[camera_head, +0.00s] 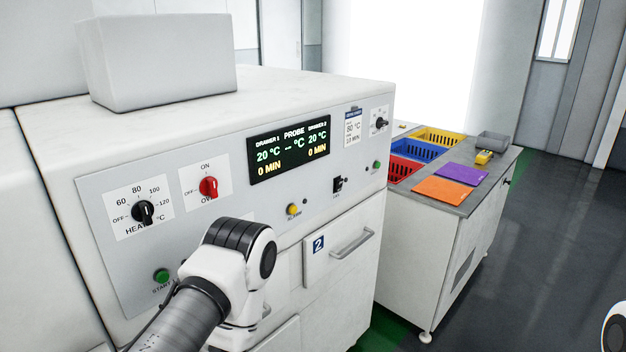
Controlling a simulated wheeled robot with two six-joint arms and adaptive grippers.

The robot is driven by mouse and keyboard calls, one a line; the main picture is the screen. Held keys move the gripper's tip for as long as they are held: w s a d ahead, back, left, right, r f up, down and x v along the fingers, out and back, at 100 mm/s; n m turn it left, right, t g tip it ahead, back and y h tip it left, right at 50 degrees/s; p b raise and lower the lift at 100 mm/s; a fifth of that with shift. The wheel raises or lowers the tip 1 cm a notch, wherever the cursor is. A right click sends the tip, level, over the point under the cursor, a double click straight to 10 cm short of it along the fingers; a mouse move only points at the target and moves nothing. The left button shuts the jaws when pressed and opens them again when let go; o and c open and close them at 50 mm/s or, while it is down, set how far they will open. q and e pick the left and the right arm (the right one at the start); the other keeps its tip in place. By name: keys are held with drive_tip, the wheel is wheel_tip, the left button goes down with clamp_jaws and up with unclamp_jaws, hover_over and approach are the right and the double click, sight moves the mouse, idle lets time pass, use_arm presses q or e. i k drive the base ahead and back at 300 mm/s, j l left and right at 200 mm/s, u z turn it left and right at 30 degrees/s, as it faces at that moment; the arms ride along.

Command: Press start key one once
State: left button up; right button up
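A green round button (161,275) with a label beginning "START" sits low on the left of the grey control panel (115,232). The rest of its label is partly hidden by my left arm. A second, smaller green button (376,165) sits at the panel's right end; its label is too small to read. My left arm reaches up in front of the panel, just right of the left green button, with no visible contact. Neither of my grippers shows. Only a piece of my right side shows at the lower right edge.
Drawer 2's handle (352,243) juts out below. A side table (408,200) holds coloured baskets.

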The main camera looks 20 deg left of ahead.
sight(162, 276)
drive_tip(key=u, duration=1.5)
